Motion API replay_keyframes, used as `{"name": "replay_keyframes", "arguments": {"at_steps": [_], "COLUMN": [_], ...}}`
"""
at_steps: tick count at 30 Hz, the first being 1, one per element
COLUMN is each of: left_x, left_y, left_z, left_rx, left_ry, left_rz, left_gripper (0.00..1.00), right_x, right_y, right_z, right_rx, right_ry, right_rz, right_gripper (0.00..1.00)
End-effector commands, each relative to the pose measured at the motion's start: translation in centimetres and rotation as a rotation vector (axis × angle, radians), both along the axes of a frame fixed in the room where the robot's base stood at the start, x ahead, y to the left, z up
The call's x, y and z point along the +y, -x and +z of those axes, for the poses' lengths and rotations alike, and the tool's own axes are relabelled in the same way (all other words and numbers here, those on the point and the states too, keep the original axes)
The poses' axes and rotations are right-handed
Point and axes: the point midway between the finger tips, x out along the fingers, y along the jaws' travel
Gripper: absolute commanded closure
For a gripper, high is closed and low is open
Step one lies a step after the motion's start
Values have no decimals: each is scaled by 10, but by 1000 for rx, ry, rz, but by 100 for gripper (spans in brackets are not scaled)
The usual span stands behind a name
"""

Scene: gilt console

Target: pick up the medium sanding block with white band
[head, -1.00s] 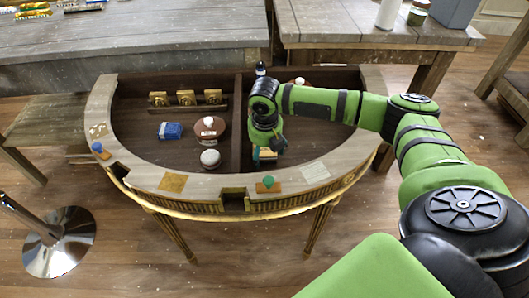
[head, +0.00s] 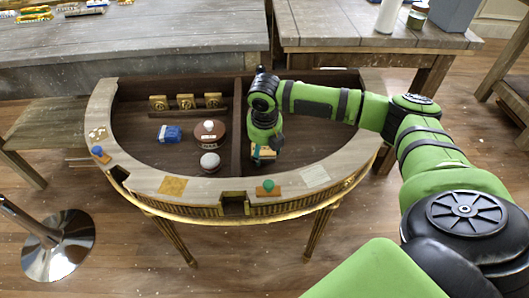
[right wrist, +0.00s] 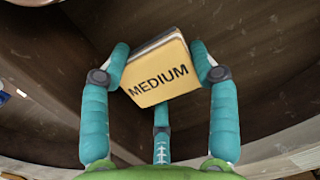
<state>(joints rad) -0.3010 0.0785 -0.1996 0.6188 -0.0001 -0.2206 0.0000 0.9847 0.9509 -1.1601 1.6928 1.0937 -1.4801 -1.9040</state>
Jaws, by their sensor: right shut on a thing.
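The medium sanding block (right wrist: 160,75) shows in the right wrist view as a tan block with "MEDIUM" in dark letters on its face. Paler white and grey layers show along its top edge. My right gripper (right wrist: 160,80) has its teal fingers closed on the block from both sides, with a third finger below. In the head view the gripper (head: 263,153) hangs over the right compartment of the console, and only a small part of the block shows there. I cannot tell whether the block touches the console floor. My left gripper is not in view.
The curved console (head: 145,180) has a raised rim and a dark divider (head: 238,130) just left of my gripper. The left compartment holds a blue pack (head: 169,133), a round brown box (head: 209,137) and a white ball (head: 210,160). A green knob (head: 268,185) stands on the front rim.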

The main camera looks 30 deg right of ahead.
Motion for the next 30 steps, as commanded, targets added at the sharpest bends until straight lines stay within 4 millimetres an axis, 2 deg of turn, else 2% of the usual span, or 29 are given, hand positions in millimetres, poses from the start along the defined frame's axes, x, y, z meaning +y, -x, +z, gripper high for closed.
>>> {"name": "replay_keyframes", "arguments": {"at_steps": [4,12,18,24,30], "left_x": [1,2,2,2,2], "left_y": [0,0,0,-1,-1], "left_z": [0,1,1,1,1], "left_rx": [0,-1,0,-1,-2], "left_ry": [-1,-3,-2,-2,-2], "left_rz": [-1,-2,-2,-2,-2], "left_gripper": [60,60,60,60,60], "right_x": [0,-29,-41,-45,-46], "right_y": [0,62,92,105,107], "right_z": [27,62,82,90,92], "right_rx": [-4,-1,1,0,0], "right_ry": [-1,5,3,1,0], "right_rz": [-1,-3,-2,-1,-1], "right_gripper": [72,72,72,72,72]}}
